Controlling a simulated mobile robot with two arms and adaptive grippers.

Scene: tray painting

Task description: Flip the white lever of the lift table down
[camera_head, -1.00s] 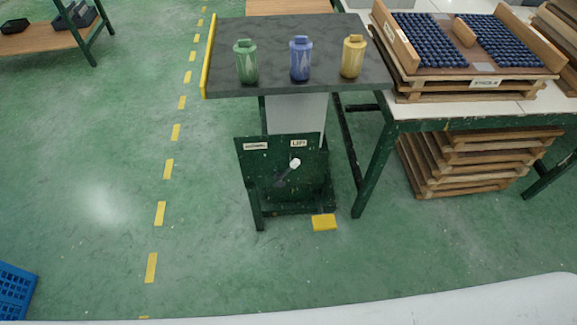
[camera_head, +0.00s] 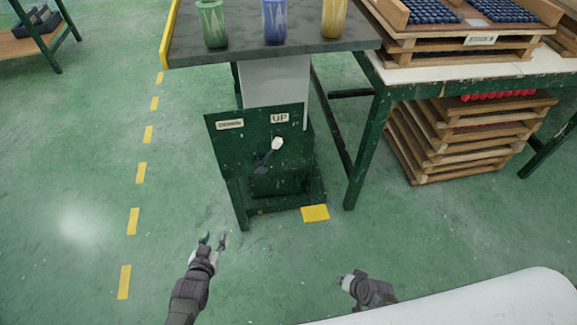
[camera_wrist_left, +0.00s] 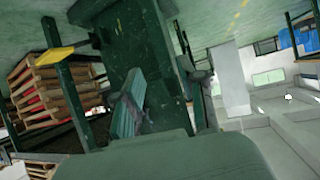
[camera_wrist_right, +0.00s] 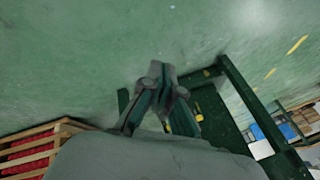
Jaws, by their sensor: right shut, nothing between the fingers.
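The white lever (camera_head: 277,143) is on the dark green panel (camera_head: 225,150) at the front of the lift table (camera_head: 345,38). Its white knob points up and right, just below the "UP" label (camera_head: 279,118); a second label (camera_head: 230,124) sits at the panel's upper left. My left gripper (camera_head: 213,240) is open and empty, below and left of the lever, apart from it in the head view. Its spread fingers also show in the left wrist view (camera_wrist_left: 163,100). My right gripper (camera_head: 344,281) is shut and empty, lower right of the lever; it also shows in the right wrist view (camera_wrist_right: 157,75).
Green (camera_head: 213,25), blue (camera_head: 274,20) and yellow (camera_head: 334,18) containers stand on the lift table. A green-framed workbench (camera_head: 450,88) is to the right, with wooden trays (camera_head: 430,140) stacked beneath. A yellow block (camera_head: 315,213) lies by the lift table's foot. The floor in front is clear.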

